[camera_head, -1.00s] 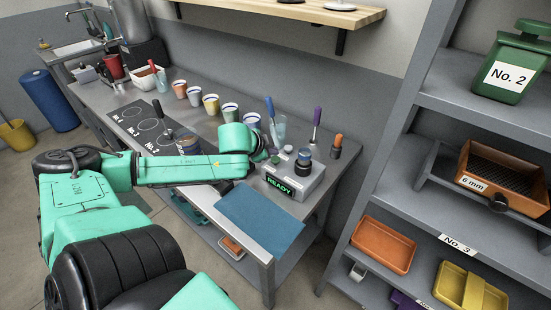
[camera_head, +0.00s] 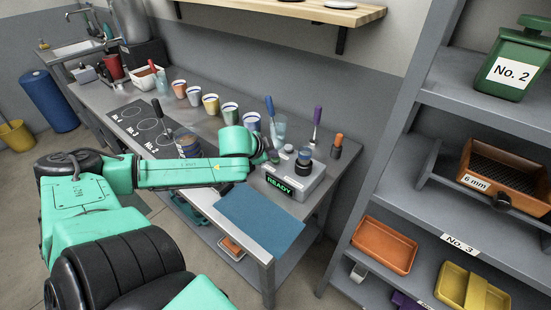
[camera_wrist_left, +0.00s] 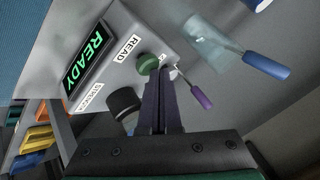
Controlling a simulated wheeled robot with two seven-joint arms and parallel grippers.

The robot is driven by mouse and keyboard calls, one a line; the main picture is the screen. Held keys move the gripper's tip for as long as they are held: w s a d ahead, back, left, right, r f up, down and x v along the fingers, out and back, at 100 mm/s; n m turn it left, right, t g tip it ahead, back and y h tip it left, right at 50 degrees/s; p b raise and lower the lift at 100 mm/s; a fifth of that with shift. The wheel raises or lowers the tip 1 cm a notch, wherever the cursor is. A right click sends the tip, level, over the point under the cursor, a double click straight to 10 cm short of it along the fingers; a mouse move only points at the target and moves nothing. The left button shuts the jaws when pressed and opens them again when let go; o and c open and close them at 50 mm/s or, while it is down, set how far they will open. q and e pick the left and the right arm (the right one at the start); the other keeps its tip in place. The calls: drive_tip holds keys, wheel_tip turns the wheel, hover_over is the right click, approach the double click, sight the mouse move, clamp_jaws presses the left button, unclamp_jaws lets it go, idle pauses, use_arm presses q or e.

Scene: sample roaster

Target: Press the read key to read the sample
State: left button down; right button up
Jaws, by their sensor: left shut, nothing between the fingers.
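The grey reader box (camera_head: 309,184) stands on the bench, and its display (camera_head: 279,184) shows READY in green. In the left wrist view the round green key (camera_wrist_left: 148,64) sits beside the READ label (camera_wrist_left: 127,48). My left gripper (camera_wrist_left: 160,84) is shut and empty, with its tips right by the green key. I cannot tell whether they touch it. A dark round container (camera_wrist_left: 122,104) sits on the box beside the fingers. In the head view my left gripper (camera_head: 270,154) is at the left end of the box, partly hidden by its own hand.
A glass with a blue-handled tool (camera_head: 269,106) and a purple-handled tool (camera_head: 317,115) stand behind the box. Several cups (camera_head: 210,104) line the bench's back. A blue mat (camera_head: 260,222) lies in front. Shelves with bins (camera_head: 384,245) stand to the right.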

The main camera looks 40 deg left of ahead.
sight(273, 160)
use_arm(q)
drive_tip(key=shift+f+b, duration=0.3)
drive_tip(key=shift+f, duration=0.15)
idle(0.5)
drive_tip(key=shift+r+p, duration=1.05)
drive_tip(key=shift+p, duration=0.1)
wheel_tip(273, 160, up, 5)
drive_tip(key=p, duration=0.5)
drive_tip(key=shift+r+p, duration=0.1)
drive_tip(key=shift+p, duration=0.25)
